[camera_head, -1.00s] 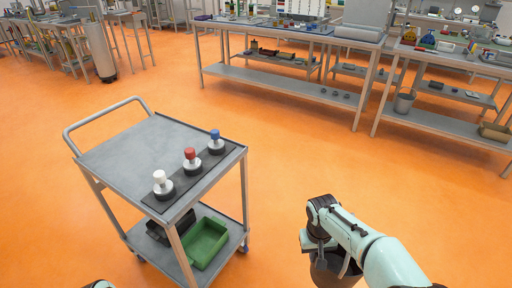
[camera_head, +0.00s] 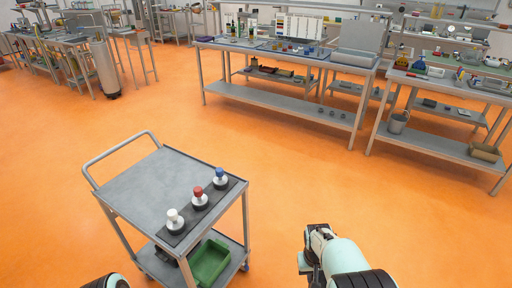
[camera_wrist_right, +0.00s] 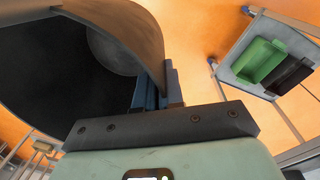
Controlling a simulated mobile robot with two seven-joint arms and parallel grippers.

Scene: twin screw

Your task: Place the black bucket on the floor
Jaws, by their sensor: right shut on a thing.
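My right gripper (camera_head: 306,264) is at the bottom of the head view, right of the trolley. In the right wrist view, the gripper (camera_wrist_right: 160,88) is shut on the wall of the black bucket (camera_wrist_right: 138,25). The bucket's wide mouth and dark inside fill the upper left of that view. Orange floor (camera_head: 290,185) shows beyond it; I cannot tell whether the bucket's base touches the floor. In the head view the bucket is out of the frame or hidden by my arm. A piece of my left arm shows at the bottom left, without its gripper.
A grey trolley (camera_head: 150,185) carries several round pieces with white, red and blue tops; a green bin (camera_head: 209,262) is on its lower shelf. Workbenches (camera_head: 270,100) stand at the back, with a grey bucket (camera_head: 398,122) on a shelf. The floor between is clear.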

